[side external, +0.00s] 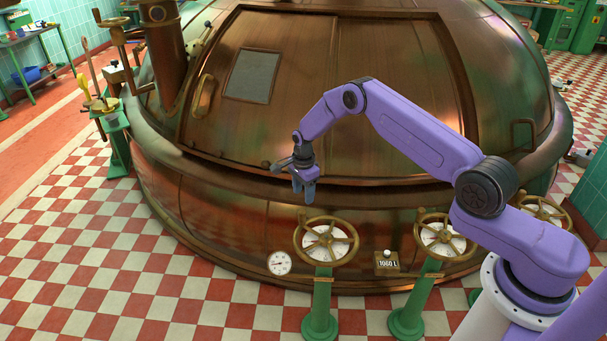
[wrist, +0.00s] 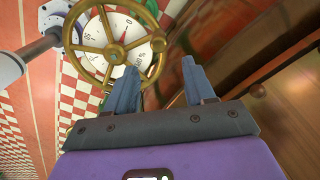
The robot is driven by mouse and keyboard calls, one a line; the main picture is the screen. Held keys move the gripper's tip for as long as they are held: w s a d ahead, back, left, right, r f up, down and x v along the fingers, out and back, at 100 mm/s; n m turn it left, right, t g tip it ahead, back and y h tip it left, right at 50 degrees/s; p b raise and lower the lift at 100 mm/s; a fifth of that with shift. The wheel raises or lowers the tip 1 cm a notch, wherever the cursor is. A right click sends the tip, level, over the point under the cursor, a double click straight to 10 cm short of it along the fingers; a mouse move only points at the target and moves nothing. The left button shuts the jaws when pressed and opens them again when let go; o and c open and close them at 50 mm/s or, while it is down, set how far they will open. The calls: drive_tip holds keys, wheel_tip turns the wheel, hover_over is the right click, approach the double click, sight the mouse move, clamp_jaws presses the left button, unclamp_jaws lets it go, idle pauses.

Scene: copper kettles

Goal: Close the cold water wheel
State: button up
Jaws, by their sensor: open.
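Three brass handwheels on green pedestals stand in front of the copper kettle. The left wheel (side external: 326,240), the middle wheel (side external: 446,238) and the right wheel (side external: 543,212) each sit over a white dial. I cannot read which one is cold water. My gripper (side external: 304,195) hangs just above the left wheel, apart from it, fingers pointing down. In the wrist view, my gripper (wrist: 160,66) has its two grey fingers spread with nothing between them. A brass wheel (wrist: 116,52) over a numbered dial lies beyond them, up and left. My arm partly covers the right wheel.
The copper kettle (side external: 330,90) fills the back, close behind the wheels. A round gauge (side external: 279,263) and a counter plate reading about 1060 l (side external: 387,262) are beside the left wheel. The red and white checked floor (side external: 90,260) is clear at left.

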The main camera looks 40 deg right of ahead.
wheel_tip(320, 180, up, 7)
idle(0.3)
drive_tip(key=shift+f, duration=0.1)
drive_tip(key=s+a+r+n, duration=1.5)
drive_tip(key=s+r+n, duration=0.1)
drive_tip(key=s+r, duration=0.2)
drive_tip(key=s+d+r+n, duration=0.2)
drive_tip(key=s+n, duration=0.5)
drive_tip(key=s, duration=0.6)
drive_tip(key=s+d+r+n, duration=0.2)
drive_tip(key=s+d+n, duration=0.3)
drive_tip(key=s, duration=0.9)
drive_tip(key=n, duration=0.3)
drive_tip(key=shift+n, duration=0.3)
